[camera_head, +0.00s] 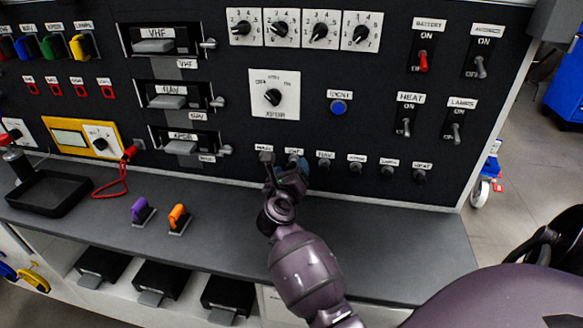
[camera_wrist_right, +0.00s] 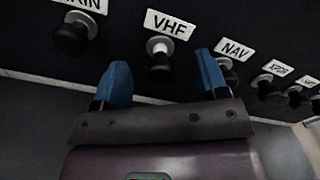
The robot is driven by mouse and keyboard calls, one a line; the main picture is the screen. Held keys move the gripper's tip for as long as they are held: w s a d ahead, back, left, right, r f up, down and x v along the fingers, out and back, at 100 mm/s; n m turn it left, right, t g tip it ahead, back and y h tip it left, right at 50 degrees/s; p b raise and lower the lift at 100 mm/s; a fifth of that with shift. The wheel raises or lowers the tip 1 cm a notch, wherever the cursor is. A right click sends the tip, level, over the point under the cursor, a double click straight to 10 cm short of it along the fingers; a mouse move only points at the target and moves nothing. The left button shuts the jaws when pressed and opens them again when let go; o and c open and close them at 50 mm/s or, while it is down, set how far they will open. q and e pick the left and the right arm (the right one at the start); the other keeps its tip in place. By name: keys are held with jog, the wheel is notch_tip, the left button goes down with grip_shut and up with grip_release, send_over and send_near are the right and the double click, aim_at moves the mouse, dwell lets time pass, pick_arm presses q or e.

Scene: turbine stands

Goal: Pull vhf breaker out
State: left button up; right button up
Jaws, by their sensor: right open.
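The VHF breaker (camera_wrist_right: 159,66) is a black round knob on a pale stem below the label "VHF", seen in the right wrist view. My right gripper (camera_wrist_right: 160,84) is open, with its two blue fingertips to the left and right of the knob and a gap on each side. In the head view my right gripper (camera_head: 288,172) is at the left end of the breaker row and hides most of the VHF knob. The MAIN breaker (camera_wrist_right: 71,38) is to the left and the NAV breaker (camera_wrist_right: 228,68) to the right. My left gripper is not seen.
More breakers, such as the one marked LAMPS (camera_head: 388,169), continue to the right along the panel. A grey shelf (camera_head: 400,235) lies below. It holds purple (camera_head: 142,210) and orange (camera_head: 178,218) pieces and a black tray (camera_head: 48,193) at the left. Its right part is clear.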

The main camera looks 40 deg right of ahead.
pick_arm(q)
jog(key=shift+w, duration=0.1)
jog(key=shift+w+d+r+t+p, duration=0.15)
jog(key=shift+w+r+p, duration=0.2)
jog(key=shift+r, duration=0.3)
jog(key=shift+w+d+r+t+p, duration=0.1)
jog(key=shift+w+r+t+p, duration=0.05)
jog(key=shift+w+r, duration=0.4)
pick_arm(e)
jog(key=v, duration=0.7)
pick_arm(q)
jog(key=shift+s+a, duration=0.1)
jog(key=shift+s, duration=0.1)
pick_arm(e)
jog(key=shift+a, duration=0.1)
